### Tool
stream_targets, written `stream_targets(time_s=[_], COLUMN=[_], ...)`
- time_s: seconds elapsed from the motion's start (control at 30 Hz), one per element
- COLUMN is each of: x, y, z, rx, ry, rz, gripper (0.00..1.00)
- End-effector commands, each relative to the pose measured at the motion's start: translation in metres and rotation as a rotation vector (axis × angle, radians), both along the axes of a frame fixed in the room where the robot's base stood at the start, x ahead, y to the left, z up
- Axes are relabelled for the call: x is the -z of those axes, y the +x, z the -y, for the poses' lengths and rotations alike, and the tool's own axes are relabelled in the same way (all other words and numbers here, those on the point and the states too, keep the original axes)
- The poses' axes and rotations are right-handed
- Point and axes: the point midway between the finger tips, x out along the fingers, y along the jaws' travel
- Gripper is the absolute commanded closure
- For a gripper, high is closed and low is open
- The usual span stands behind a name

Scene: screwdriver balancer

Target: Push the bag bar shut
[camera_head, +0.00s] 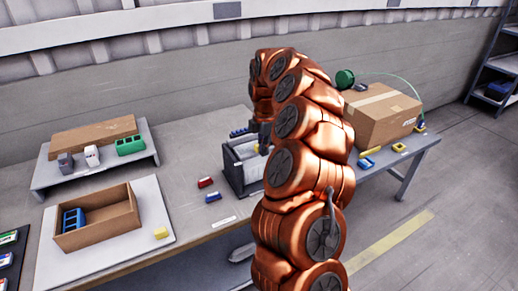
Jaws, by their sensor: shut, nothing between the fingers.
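My copper-coloured arm rises through the middle of the view and bends down at the table. My gripper (265,138) is at its far end, dark and small, mostly hidden by the arm. It is shut, with nothing seen in it, at the right side of a grey box-like holder (234,172). This holder may be the bag holder; I cannot make out a bar on it. Part of the holder is hidden behind my arm, and I cannot tell whether the gripper touches it.
A closed cardboard box (382,115) stands right of my arm. An open cardboard box (98,222) with a blue item lies at the left, below a raised shelf (60,179). Small red (206,183) and blue (213,198) items lie left of the holder.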

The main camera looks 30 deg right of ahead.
Motion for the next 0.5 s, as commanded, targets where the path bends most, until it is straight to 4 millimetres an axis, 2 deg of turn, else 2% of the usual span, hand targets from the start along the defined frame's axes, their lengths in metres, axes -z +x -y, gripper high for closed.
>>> stream_targets(time_s=[0.5], x=[-0.0003], y=[0.0044], z=[0.0004], rx=[0.001], ry=[0.000], rz=[0.000], gripper=[1.00])
